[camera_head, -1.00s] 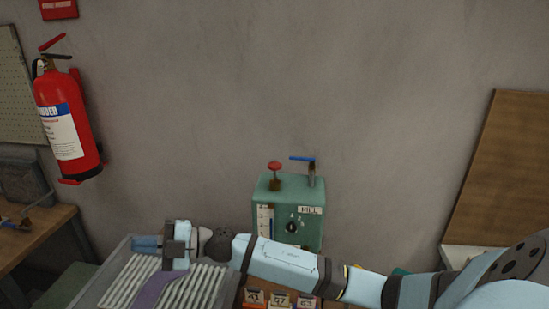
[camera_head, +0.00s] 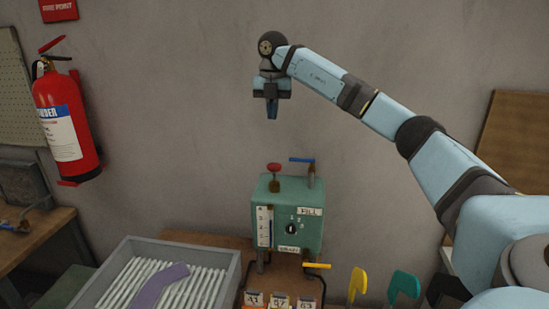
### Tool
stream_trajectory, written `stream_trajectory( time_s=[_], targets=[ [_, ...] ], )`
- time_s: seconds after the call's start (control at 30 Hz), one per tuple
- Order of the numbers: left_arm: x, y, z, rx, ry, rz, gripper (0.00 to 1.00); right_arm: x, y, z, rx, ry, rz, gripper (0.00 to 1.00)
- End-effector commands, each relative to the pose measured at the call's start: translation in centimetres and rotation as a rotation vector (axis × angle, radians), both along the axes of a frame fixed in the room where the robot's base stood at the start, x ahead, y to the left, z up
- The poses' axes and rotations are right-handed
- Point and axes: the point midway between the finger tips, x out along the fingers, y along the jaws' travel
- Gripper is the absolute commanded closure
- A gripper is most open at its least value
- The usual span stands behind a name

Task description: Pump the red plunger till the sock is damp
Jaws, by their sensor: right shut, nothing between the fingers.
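The red plunger (camera_head: 274,167) stands up on the top left of a green box (camera_head: 266,202) with a gauge and a dial on its front. The purple sock (camera_head: 160,286) lies curved across the white ribs of a grey tray (camera_head: 232,278) at the lower left. My right gripper (camera_head: 271,116) points down in the air above the red plunger, apart from it. My left gripper is not in view. I cannot tell from the picture how damp the sock is.
A blue-handled lever (camera_head: 302,160) stands beside the plunger, and a yellow-handled tap (camera_head: 317,265) sticks out low at the right. Yellow (camera_head: 358,283) and green (camera_head: 404,285) upright shapes stand at the lower right. A red fire extinguisher (camera_head: 68,125) hangs on the left wall.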

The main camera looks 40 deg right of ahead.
Motion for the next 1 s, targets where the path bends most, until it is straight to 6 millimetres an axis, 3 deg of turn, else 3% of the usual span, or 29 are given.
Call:
stream_trajectory(
  time_s=[0.37,0.53,1.0],
  targets=[
    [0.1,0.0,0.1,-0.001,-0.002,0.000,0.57,-0.3,-0.6,0.4,-0.015,0.009,-0.018,1.00],
    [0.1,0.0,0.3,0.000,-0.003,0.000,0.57,-0.3,-0.6,-0.8,-0.015,0.011,-0.017,1.00],
    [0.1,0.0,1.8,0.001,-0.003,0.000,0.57,-0.3,-0.6,-10.1,-0.014,0.012,-0.017,1.00]
  ],
)
